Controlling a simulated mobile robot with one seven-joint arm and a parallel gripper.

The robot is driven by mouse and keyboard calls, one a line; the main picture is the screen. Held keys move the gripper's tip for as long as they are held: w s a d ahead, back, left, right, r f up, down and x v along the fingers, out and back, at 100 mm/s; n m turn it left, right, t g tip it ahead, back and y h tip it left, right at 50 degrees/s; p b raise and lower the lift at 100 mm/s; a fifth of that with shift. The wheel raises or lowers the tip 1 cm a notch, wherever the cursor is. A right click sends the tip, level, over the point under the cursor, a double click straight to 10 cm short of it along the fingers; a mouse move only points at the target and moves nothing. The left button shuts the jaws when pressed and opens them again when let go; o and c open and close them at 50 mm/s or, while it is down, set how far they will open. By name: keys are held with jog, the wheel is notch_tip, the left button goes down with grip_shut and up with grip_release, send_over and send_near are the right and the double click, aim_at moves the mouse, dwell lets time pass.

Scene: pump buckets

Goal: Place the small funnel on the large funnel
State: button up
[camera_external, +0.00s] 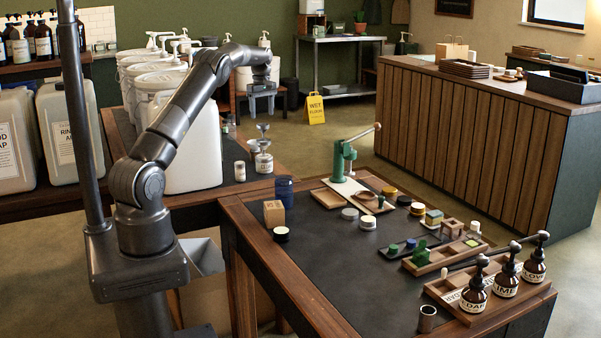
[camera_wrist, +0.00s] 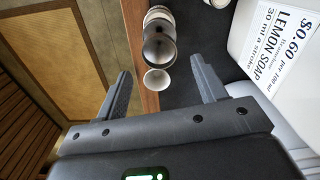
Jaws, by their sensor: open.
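The small funnel (camera_external: 263,127) is a grey cup shape at the top of a column over a labelled jar (camera_external: 264,163) on the dark bench. The large funnel (camera_external: 260,146) sits just below it, at the jar's mouth. In the wrist view the small funnel (camera_wrist: 157,80) has a pale bowl and overlaps the rim of the darker large funnel (camera_wrist: 158,50). Whether it is fully seated is hidden. My gripper (camera_external: 262,110) is open and empty above the small funnel. In the wrist view my gripper (camera_wrist: 160,73) has its fingers apart, with the small funnel showing between them.
A large white canister (camera_external: 195,150) stands close left of the jar; its lemon soap label (camera_wrist: 280,45) shows in the wrist view. A small pale jar (camera_external: 240,171) stands left of the funnels. The front table (camera_external: 310,245) holds several small items. Air around my gripper looks clear.

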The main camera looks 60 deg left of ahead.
aim_at(262, 124)
notch_tip(262, 124, up, 4)
jog(key=shift+r, duration=0.2)
